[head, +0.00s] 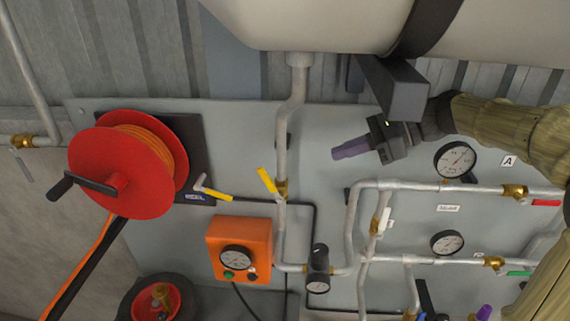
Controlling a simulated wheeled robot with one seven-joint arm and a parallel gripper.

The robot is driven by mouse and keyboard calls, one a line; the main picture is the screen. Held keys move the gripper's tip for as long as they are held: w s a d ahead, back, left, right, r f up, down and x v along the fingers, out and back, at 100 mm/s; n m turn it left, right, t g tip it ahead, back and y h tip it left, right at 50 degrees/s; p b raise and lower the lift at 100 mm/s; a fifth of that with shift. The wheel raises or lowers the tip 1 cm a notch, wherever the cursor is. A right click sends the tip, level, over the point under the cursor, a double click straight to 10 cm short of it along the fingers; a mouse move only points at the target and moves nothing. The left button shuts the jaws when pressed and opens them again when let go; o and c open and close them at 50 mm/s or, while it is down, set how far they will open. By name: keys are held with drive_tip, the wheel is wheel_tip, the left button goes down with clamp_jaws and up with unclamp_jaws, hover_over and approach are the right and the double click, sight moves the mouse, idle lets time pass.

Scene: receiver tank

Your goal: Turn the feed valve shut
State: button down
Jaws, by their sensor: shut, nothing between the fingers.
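A brass valve (281,189) sits on the vertical grey pipe that comes down from the tank. Its yellow lever (266,180) points up and to the left, at a slant to the pipe. I cannot read a label that names it as the feed valve. My gripper (337,154) has purple fingers and a dark body. It is shut and empty, pointing left, to the right of the vertical pipe and a little higher in the picture than the yellow lever. A clear gap shows between the fingertips and the lever.
Other levers are yellow (217,194), white (386,217), red (546,203) and green (519,273). A red hose reel (110,190) stands left, an orange gauge box (243,230) below. The pale tank (320,22) hangs above. Pipes and gauges (455,159) crowd the right.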

drive_tip(key=p, duration=0.4)
approach(268, 175)
drive_tip(key=shift+d+f+x, duration=0.1)
drive_tip(key=shift+f+x, duration=0.1)
drive_tip(key=shift+x, duration=1.5)
drive_tip(key=shift+d+f+x, duration=0.1)
drive_tip(key=shift+f+x, duration=0.1)
drive_tip(key=shift+x, duration=1.55)
drive_tip(key=shift+a+r+p, duration=0.25)
drive_tip(key=shift+a+p, duration=0.15)
drive_tip(key=shift+p, duration=0.1)
drive_tip(key=shift+a+f+p, duration=0.25)
drive_tip(key=shift+a+p, duration=0.05)
drive_tip(key=shift+a, duration=0.3)
drive_tip(key=shift+d, duration=0.15)
